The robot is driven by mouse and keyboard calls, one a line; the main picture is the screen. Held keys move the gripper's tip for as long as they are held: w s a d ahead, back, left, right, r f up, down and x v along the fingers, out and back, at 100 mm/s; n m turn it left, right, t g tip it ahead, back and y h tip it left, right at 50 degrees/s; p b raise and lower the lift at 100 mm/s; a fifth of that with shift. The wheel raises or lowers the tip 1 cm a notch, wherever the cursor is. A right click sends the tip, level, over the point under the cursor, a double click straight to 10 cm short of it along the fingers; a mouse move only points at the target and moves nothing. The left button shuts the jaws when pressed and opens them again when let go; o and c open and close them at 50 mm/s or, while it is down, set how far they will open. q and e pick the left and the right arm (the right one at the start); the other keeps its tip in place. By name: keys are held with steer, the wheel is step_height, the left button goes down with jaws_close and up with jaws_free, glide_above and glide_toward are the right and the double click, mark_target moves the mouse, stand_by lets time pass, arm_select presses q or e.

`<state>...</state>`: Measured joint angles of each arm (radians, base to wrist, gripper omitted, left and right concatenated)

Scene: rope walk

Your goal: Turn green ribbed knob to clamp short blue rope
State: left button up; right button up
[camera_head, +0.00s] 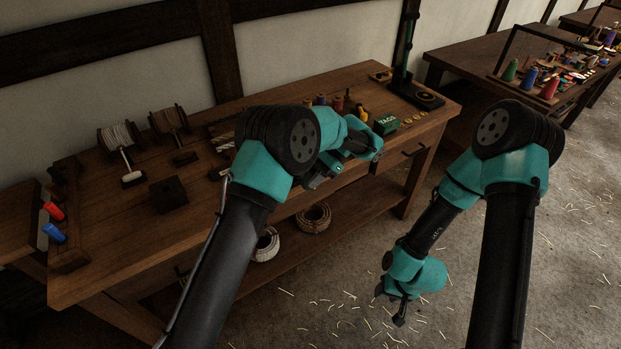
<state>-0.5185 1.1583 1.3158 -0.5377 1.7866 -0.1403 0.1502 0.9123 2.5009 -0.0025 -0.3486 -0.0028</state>
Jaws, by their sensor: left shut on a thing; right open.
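My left gripper (317,179) is over the front part of the wooden workbench (110,250), right of its middle. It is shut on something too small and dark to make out. My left arm hides part of the bench behind it. My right gripper (392,304) is open, low in front of the bench and over the floor, with nothing seen in it. I cannot make out the green ribbed knob or the short blue rope; they may be hidden by my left arm and gripper.
On the bench are rope spools (118,136), a mallet (132,178), a dark block (168,193), a green tack box (385,125) and a tall black stand (414,93). Rope coils (313,218) lie on the lower shelf. Red- and blue-handled tools (54,233) stand left.

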arm_select(q)
steer(key=shift+g+y, duration=0.3)
steer(key=shift+y, duration=0.1)
steer(key=o, duration=0.9)
steer(key=shift+w+r, duration=0.1)
